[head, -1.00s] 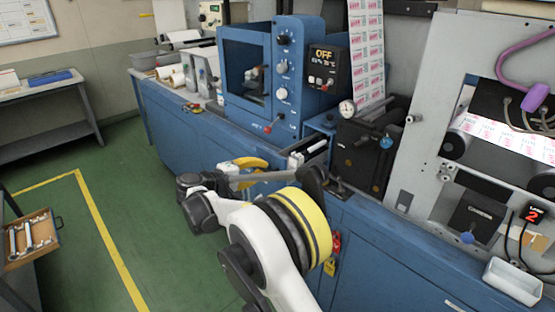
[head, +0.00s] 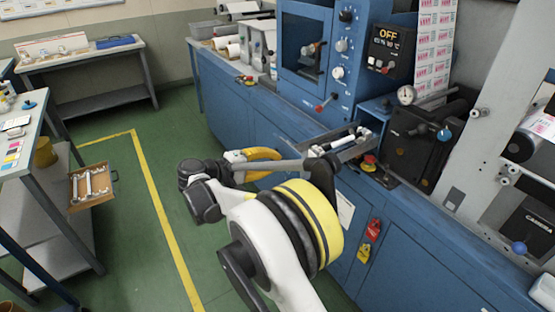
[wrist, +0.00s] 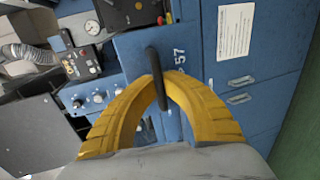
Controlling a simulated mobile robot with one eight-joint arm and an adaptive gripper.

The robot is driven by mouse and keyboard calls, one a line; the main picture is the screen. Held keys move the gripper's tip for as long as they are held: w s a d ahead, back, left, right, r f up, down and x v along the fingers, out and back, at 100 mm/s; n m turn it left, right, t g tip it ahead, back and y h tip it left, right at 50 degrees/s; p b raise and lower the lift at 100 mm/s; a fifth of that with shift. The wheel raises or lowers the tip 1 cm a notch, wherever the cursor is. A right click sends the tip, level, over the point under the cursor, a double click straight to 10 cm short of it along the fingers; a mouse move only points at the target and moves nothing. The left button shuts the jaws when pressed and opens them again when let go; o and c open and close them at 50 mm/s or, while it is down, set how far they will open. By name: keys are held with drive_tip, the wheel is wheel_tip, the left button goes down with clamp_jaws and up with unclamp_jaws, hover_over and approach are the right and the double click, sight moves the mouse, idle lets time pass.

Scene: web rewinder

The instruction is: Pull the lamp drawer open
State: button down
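The lamp drawer (head: 352,148) sticks out of the blue machine in the head view, with pale tube-like pieces inside. Its blue front panel (wrist: 130,45), marked 57, faces my gripper in the wrist view. A black bar handle (wrist: 152,62) stands on that panel. My gripper (wrist: 160,82) has its two yellow fingers closed in on the handle, one on each side. In the head view my gripper (head: 262,160) is at the drawer's outer end, and my arm hides the front panel and handle there.
A red emergency button (head: 370,161) sits beside the drawer. Red and yellow tags (head: 370,237) hang on the cabinet below. A blue console (head: 320,60) rises behind. Green floor (head: 150,240) is free to the left, before a workbench (head: 45,180) with an open tool drawer (head: 92,187).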

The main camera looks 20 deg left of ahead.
drive_tip(key=c, duration=1.5)
unclamp_jaws()
drive_tip(key=shift+a, duration=0.1)
drive_tip(key=v, duration=1.2)
